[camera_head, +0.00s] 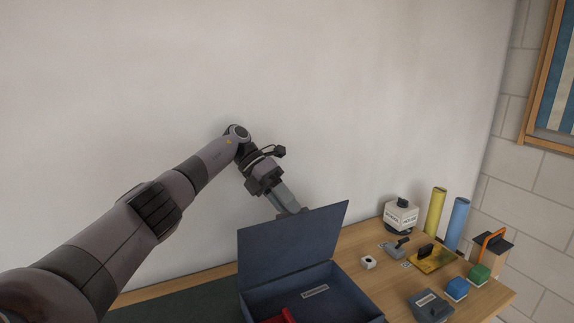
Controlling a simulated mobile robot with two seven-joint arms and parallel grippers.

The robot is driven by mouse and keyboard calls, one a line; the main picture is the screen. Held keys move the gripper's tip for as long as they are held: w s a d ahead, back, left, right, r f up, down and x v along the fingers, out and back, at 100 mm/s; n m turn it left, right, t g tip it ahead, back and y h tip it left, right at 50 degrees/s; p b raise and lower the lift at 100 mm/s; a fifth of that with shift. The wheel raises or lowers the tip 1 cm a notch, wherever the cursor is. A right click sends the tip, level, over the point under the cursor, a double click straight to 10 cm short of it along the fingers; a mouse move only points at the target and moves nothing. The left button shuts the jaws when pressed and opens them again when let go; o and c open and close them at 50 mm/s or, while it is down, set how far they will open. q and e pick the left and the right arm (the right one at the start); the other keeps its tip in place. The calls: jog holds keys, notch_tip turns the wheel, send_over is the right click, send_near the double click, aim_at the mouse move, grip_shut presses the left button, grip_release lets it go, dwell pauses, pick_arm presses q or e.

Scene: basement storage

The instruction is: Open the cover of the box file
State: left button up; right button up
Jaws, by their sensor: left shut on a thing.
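The dark blue box file (352,299) stands on the table at the bottom centre. Its cover (292,245) is raised, standing steeply up from the rear of the box, so the inside shows. My left gripper (291,205) reaches down from the upper left to the cover's top edge. It is shut on the cover; its fingertips are partly hidden behind the panel. A red thing (280,316) shows inside the box, cut off by the frame. My right gripper is not in view.
The wooden table (350,240) holds a white block-shaped thing (401,214), yellow (435,212) and blue (457,222) cylinders, a gold plate (432,259), blue (457,288) and green (479,273) blocks, and a grey-blue box (430,306). The pale wall (300,90) stands close behind.

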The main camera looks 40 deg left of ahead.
pick_arm(q)
notch_tip(320, 180, up, 20)
jog(key=p, duration=0.4)
jog(key=shift+f, duration=0.15)
